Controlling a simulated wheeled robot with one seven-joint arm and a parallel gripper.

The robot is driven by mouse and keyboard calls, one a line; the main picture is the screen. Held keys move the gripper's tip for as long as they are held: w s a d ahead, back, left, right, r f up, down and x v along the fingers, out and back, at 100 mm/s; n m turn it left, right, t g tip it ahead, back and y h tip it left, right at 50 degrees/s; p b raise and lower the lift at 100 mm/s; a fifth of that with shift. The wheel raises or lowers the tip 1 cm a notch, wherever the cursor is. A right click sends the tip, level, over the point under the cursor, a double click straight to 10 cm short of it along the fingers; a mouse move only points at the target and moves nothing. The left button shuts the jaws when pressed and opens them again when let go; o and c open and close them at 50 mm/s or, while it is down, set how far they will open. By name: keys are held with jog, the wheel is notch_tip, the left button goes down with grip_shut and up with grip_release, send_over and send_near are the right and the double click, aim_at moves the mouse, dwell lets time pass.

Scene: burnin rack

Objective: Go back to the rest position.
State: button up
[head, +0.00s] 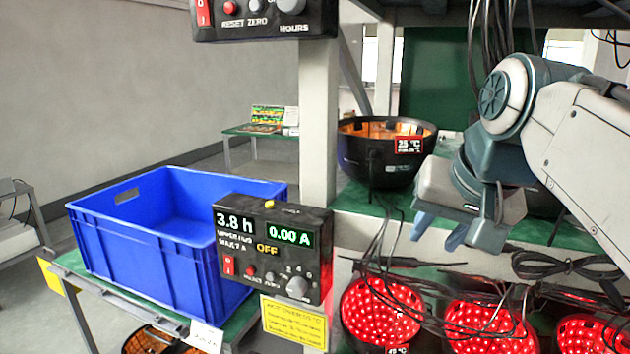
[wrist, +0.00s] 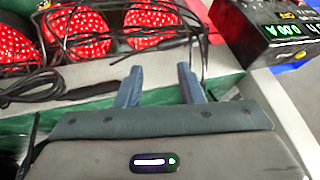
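My gripper (head: 440,231) is in front of the rack's green shelf, at the right in the head view. Its two blue fingers point down and stand apart with nothing between them. In the wrist view my gripper (wrist: 160,86) also shows its fingers spread and empty, over the pale shelf edge. My arm reaches in from the right side of the head view.
A black bowl-shaped unit (head: 372,165) tagged 25 °C sits on the green shelf (head: 345,198). Several red-lit units (head: 380,312) and loose black cables (head: 550,265) lie below. A control box (head: 270,240) reads OFF. A blue crate (head: 160,270) stands at left, apparently empty.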

jog(key=s+f+n+g, duration=0.1)
jog(key=s+f, duration=0.2)
jog(key=f, duration=0.9)
jog(key=s+a+f+n+g+h, duration=0.1)
jog(key=s+f, duration=0.3)
jog(key=f, duration=0.9)
jog(key=shift+f+n+g+p, duration=0.2)
jog(key=shift+n+g+p, duration=0.15)
jog(key=shift+n+g, duration=0.15)
